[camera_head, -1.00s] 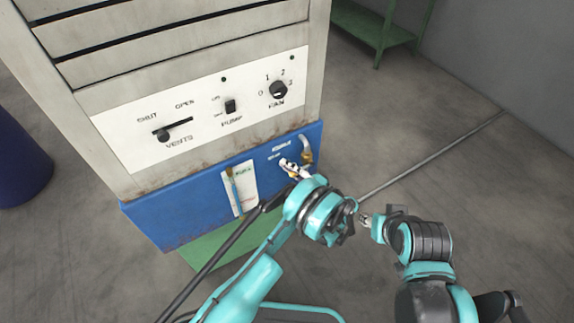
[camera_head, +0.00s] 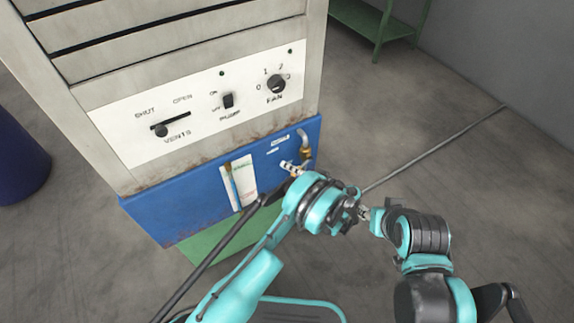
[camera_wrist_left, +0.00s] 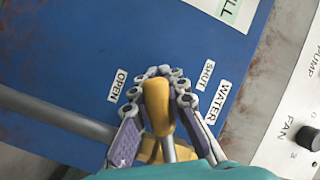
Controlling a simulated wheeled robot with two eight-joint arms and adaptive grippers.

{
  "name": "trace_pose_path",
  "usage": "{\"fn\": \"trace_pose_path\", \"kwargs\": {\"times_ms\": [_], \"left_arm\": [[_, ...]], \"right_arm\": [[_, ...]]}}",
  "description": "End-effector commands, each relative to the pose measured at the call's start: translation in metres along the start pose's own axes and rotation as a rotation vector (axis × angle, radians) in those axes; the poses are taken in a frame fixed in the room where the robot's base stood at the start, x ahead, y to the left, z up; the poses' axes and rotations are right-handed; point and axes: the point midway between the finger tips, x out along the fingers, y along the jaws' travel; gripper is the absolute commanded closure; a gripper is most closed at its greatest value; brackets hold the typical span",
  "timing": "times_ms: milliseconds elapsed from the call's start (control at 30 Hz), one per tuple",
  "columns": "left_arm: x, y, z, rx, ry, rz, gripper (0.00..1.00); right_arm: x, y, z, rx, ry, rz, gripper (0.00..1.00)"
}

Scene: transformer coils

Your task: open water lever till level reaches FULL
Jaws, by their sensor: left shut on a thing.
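The yellow water lever (camera_wrist_left: 158,106) shows in the left wrist view on the blue panel, between the OPEN label (camera_wrist_left: 118,86) and the SHUT label (camera_wrist_left: 207,76). My left gripper (camera_wrist_left: 160,75) is shut around it, with a finger on each side. In the head view my left gripper (camera_head: 291,168) is at the panel's right part and largely hides the lever. The level gauge (camera_head: 243,181) is a pale upright strip on the blue panel, with an upper mark; its level is too small to read. My right gripper (camera_head: 364,213) is beside my left wrist, too small to judge.
A grey pipe with a brass fitting (camera_head: 306,153) sits just right of the left gripper. Above are the vents slider (camera_head: 162,131), pump switch (camera_head: 228,100) and fan knob (camera_head: 276,84).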

Motion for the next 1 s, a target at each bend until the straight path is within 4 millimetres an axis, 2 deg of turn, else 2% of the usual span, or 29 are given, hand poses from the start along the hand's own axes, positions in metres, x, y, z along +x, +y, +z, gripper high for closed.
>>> {"fn": "trace_pose_path", "kwargs": {"times_ms": [533,600,633,667,1000], "left_arm": [[-0.0003,0.0030,0.0010,-0.030,-0.007,0.013,1.00],[-0.0003,0.0030,0.0010,-0.030,-0.007,0.013,0.75],[-0.0003,0.0030,0.0010,-0.030,-0.007,0.013,0.67],[-0.0003,0.0030,0.0009,-0.030,-0.007,0.013,0.64],[-0.0005,0.0020,-0.0001,-0.030,-0.006,0.013,0.64]], "right_arm": [[0.0001,0.0000,0.0000,0.000,0.000,0.000,0.60],[0.0001,0.0000,0.0000,0.000,0.000,0.000,0.60],[0.0001,0.0000,0.0000,0.000,0.000,0.000,0.60],[0.0001,0.0000,0.0000,0.000,0.000,0.000,0.60],[0.0000,0.0000,0.0000,0.000,0.000,0.000,0.60]]}}
